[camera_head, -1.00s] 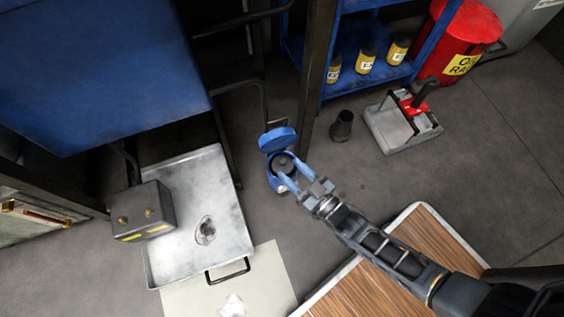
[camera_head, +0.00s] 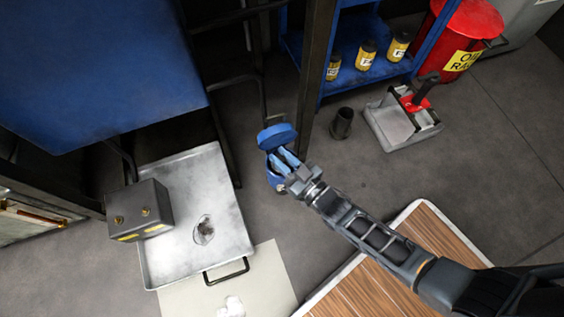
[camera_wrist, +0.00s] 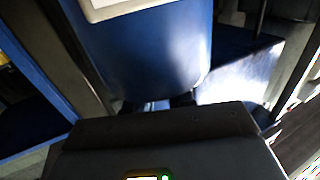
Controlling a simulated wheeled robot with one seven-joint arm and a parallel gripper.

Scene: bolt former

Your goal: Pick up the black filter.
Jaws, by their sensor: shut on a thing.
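I cannot tell whether the filter has lifted. In the wrist view, a large blue surface (camera_wrist: 150,50) fills the upper middle, and my fingers (camera_wrist: 168,103) show only as a small part beyond the dark gripper body.
A dark cylinder (camera_head: 342,123) stands on the floor right of a dark post (camera_head: 318,70). A metal tray (camera_head: 182,245) with a grey box (camera_head: 140,210) lies left. A grey-red device (camera_head: 402,122), blue shelf (camera_head: 365,75) and red bin (camera_head: 462,35) are right. A wooden platform (camera_head: 400,270) is in front.

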